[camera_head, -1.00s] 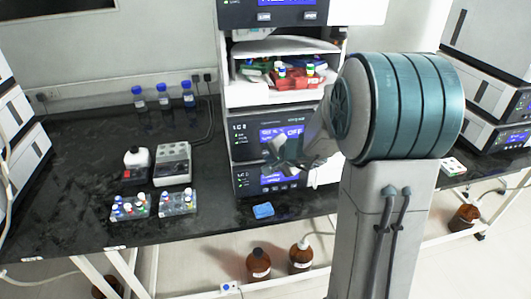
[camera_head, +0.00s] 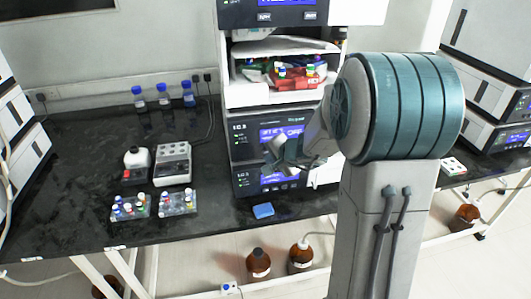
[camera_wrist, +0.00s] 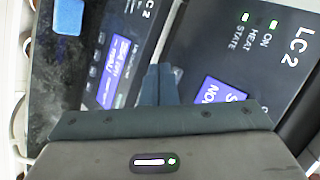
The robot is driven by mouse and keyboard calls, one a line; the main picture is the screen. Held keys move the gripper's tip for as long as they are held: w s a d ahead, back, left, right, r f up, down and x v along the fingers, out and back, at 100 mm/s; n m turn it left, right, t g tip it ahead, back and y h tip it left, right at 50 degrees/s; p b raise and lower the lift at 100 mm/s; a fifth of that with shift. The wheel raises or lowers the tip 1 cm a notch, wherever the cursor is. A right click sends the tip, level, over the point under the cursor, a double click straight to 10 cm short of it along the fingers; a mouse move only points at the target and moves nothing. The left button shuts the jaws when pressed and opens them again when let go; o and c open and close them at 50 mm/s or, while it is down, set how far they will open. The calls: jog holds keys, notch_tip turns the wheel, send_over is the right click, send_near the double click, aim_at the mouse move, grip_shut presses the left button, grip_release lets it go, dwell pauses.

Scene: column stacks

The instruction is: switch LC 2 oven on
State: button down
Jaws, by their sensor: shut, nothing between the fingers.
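The LC 2 oven (camera_head: 240,145) is a dark-fronted unit in the middle stack, under the tray shelf. Its blue display (camera_head: 283,134) seems to end in "OFF" in the head view, though the text is small. In the wrist view its front (camera_wrist: 275,75) carries "LC 2", "ON", "HEAT" and "STATE" labels with small green lights. Its purple-blue screen (camera_wrist: 222,98) is partly hidden by my gripper. My gripper (camera_head: 279,143) is just in front of this oven. Its fingers (camera_wrist: 158,82) are shut and empty; I cannot tell whether they touch the panel.
Another LC 2 unit (camera_head: 240,182) with a lit screen sits directly below. A blue block (camera_head: 263,210) lies on the bench edge in front.

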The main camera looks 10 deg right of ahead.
jog(key=shift+w, duration=0.15)
jog(key=shift+w, duration=0.3)
jog(key=shift+w+b, duration=0.35)
jog(key=shift+w, duration=0.05)
dwell(0.7)
dwell(0.4)
jog(key=shift+s+b, duration=0.55)
jog(key=shift+s, duration=0.3)
jog(key=s+b, duration=0.2)
jog(key=s, duration=0.3)
